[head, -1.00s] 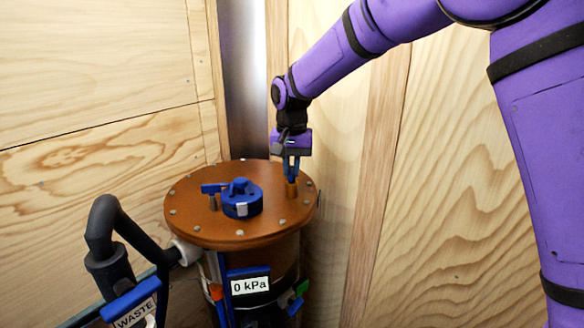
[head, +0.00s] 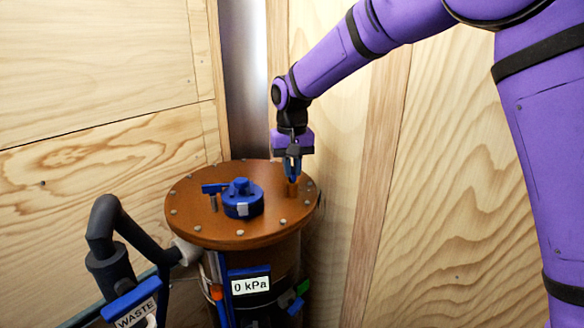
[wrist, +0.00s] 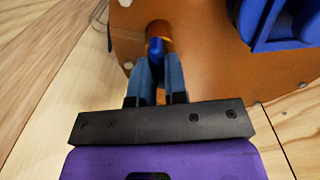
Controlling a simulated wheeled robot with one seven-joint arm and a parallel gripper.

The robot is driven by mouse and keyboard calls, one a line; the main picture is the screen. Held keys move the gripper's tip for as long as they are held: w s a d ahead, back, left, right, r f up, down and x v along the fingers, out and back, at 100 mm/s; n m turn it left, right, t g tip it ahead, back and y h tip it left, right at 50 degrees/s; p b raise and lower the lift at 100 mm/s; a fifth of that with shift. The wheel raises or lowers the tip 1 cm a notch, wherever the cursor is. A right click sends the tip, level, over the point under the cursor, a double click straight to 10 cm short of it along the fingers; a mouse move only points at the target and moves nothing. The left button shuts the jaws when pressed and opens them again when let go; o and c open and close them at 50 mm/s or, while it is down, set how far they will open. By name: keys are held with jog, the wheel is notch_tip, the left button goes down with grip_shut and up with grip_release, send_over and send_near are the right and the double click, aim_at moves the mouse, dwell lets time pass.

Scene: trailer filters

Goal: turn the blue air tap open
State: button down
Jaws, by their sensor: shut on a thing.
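The blue air tap (wrist: 156,48) shows in the wrist view as a narrow blue handle on a brass stub (wrist: 158,30). In the head view the brass stub (head: 292,188) stands near the right side of the round orange-brown lid (head: 240,236). My gripper (head: 292,170) is above the stub, pointing down. In the wrist view my gripper (wrist: 156,72) has its two blue-grey fingers on either side of the blue handle, shut on it. The fingers hide most of the handle in the head view, so its exact angle is hard to tell there.
A blue clamp-like fitting (head: 241,200) stands mid-lid, left of my gripper, beside a small blue lever (head: 214,188). Below is a "0 kPa" display (head: 249,285). A dark hose (head: 103,220) and "WASTE" label (head: 135,315) are at left. Wooden walls stand close behind.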

jog(key=c, duration=1.2)
grip_release()
jog(key=shift+o, duration=0.2)
jog(key=shift+r, duration=0.15)
notch_tip(320, 180, up, 11)
jog(key=shift+f, duration=0.2)
